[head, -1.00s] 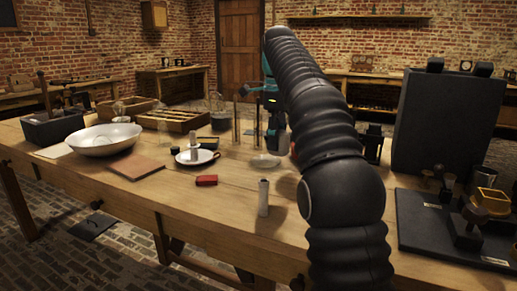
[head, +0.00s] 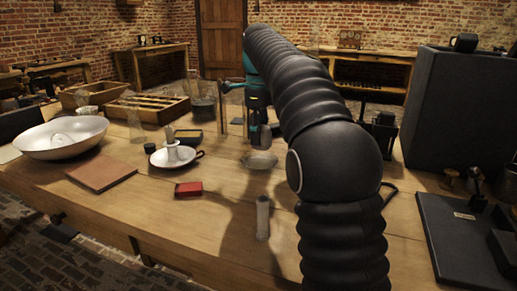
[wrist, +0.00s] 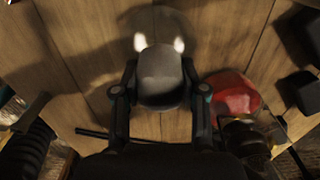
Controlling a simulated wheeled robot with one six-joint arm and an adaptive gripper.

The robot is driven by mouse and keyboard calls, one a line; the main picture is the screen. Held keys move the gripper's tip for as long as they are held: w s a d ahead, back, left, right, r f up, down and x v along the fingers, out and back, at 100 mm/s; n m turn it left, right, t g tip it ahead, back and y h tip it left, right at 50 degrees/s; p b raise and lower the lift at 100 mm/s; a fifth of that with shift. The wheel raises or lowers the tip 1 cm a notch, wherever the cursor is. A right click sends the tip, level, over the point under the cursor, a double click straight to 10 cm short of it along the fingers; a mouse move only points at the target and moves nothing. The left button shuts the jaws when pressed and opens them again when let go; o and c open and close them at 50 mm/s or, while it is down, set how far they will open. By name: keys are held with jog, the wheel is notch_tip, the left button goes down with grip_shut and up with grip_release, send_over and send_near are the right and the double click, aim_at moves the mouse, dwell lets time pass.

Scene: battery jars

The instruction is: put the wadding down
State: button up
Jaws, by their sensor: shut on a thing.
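My gripper (wrist: 160,95) is shut on a rounded grey lump, which looks like the wadding (wrist: 163,78). Its two fingers lie along the lump's sides in the wrist view. In the head view my gripper (head: 258,128) points down over the table, and the wadding cannot be made out there. A shallow round dish (head: 260,161) lies on the wood just below the gripper. A faint round glassy outline with two bright spots shows beyond the wadding in the wrist view. I cannot tell whether the wadding touches anything below.
A white candle holder (head: 172,158), a red box (head: 188,189) and an upright pale roll (head: 262,218) stand nearby on the table (head: 170,225). A red thing (wrist: 232,97) lies right of the fingers in the wrist view. A large dark box (head: 465,115) stands at right.

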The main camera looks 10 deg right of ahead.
aim_at(259, 148)
jog(key=shift+f+b, duration=0.45)
jog(key=shift+f, duration=1.8)
jog(key=shift+f, duration=0.1)
jog(key=o, duration=1.2)
notch_tip(259, 148, up, 8)
jog(key=shift+f+p, duration=0.2)
jog(key=shift+p, duration=0.35)
jog(key=shift+s, duration=0.1)
